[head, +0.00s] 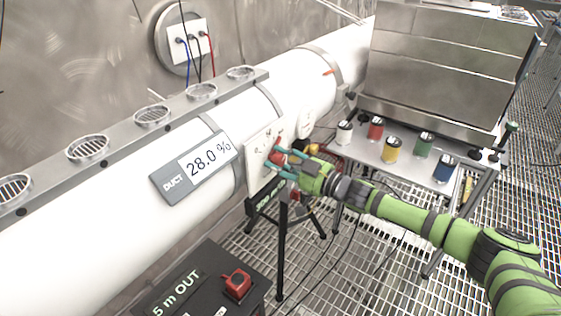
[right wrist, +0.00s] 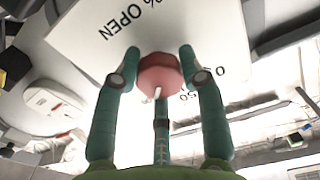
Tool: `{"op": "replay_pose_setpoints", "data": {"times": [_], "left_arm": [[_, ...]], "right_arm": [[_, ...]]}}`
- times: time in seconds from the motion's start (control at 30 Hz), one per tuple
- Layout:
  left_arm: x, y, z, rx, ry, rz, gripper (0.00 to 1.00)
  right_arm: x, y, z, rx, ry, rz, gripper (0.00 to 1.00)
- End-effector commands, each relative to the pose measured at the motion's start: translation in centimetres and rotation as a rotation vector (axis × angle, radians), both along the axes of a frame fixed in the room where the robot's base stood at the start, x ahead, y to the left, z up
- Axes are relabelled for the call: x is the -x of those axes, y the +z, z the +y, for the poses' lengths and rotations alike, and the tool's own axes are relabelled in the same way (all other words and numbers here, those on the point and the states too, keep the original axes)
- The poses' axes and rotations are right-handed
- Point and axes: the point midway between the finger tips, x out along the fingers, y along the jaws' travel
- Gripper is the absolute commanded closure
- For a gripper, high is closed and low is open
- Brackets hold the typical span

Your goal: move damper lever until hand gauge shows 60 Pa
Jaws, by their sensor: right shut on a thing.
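The damper lever's red knob (head: 279,156) stands out from a white scale plate (head: 258,150) on the side of the white duct. My right gripper (head: 284,164) is shut on the knob, its teal fingers around it. The right wrist view shows the red knob (right wrist: 160,73) between the fingers, with the plate (right wrist: 105,45) behind it marked "% OPEN". A dark box with pale green digits, perhaps the hand gauge (head: 265,199), sits on a tripod below the plate. I cannot read its digits surely. My left gripper is not in view.
A duct display (head: 197,169) reads 28.0 %. A dark box marked "5 m OUT" with a red switch (head: 237,283) stands at the bottom. A bench (head: 358,153) at right holds several coloured cans. A black tripod and cables stand on the grating below my arm.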

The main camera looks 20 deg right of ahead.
Motion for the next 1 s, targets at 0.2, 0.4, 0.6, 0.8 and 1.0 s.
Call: {"op": "replay_pose_setpoints", "data": {"times": [0.2,0.4,0.6,0.8,1.0], "left_arm": [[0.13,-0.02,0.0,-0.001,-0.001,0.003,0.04],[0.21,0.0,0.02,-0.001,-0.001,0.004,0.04],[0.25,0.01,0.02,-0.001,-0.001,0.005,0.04],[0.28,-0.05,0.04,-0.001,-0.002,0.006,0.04],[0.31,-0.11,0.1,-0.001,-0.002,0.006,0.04]], "right_arm": [[0.07,-0.38,0.01,0.033,-0.001,-0.017,0.92],[0.06,-0.47,0.0,0.118,-0.001,-0.082,0.92],[0.04,-0.5,-0.04,0.241,-0.002,-0.177,0.92],[0.03,-0.59,-0.1,0.361,-0.001,-0.268,0.92],[0.02,-0.59,-0.12,0.454,-0.002,-0.339,0.92]]}}
